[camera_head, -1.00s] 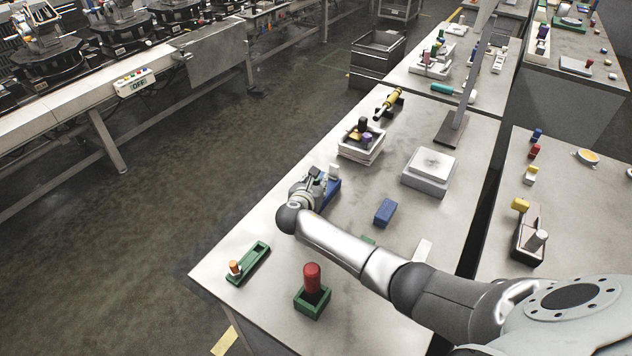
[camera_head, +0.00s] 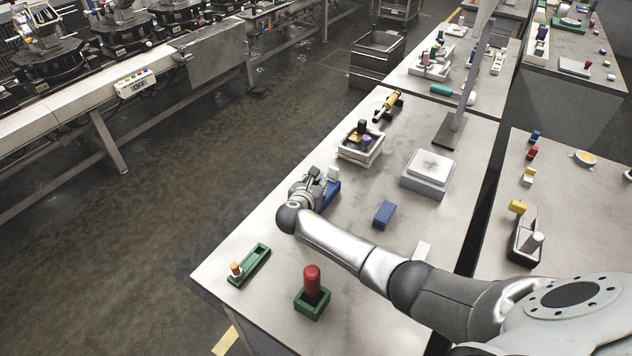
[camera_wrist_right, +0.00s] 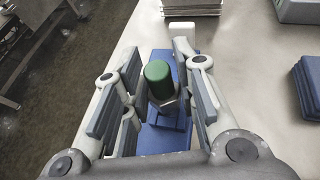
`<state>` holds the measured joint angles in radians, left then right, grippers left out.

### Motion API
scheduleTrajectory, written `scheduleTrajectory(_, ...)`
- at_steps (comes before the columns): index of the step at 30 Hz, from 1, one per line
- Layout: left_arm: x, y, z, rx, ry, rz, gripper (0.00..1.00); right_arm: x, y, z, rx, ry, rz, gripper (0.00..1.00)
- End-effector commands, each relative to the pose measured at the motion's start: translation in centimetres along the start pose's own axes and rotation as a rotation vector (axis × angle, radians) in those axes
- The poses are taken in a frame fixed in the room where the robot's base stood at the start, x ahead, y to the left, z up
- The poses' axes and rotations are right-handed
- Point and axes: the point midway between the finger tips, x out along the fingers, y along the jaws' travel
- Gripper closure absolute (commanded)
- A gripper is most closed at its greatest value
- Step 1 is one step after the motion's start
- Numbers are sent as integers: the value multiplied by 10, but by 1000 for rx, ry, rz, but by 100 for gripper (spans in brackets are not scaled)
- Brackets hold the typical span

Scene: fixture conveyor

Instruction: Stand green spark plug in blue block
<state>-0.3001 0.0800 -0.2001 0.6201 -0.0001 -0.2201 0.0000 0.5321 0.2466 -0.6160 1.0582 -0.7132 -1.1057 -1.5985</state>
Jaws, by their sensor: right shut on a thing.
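The green spark plug (camera_wrist_right: 158,76) stands between the fingers of my right gripper (camera_wrist_right: 158,92) in the wrist view, its green top facing the camera. My right gripper (camera_head: 314,186) is shut on it, at the blue block (camera_head: 331,194) on the near table. The blue block (camera_wrist_right: 165,139) lies directly below the plug in the wrist view. The plug's lower end is hidden, so I cannot tell how far it sits in the block. A white piece (camera_head: 333,173) shows at the block's far end. My left gripper is not in view.
A second blue block (camera_head: 384,213) and a grey-white scale-like box (camera_head: 428,173) are to the right. A bin with plugs (camera_head: 360,146) stands beyond. Green holders with an orange-white plug (camera_head: 236,269) and a red plug (camera_head: 312,281) are nearer. Bare table lies between them.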

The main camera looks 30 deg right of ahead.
Motion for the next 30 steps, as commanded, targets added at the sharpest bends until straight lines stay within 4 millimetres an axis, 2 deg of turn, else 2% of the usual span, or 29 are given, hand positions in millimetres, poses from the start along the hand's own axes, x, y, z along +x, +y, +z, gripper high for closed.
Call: scheduleTrajectory(30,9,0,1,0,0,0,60,5,0,-12,-1,0,0,97)
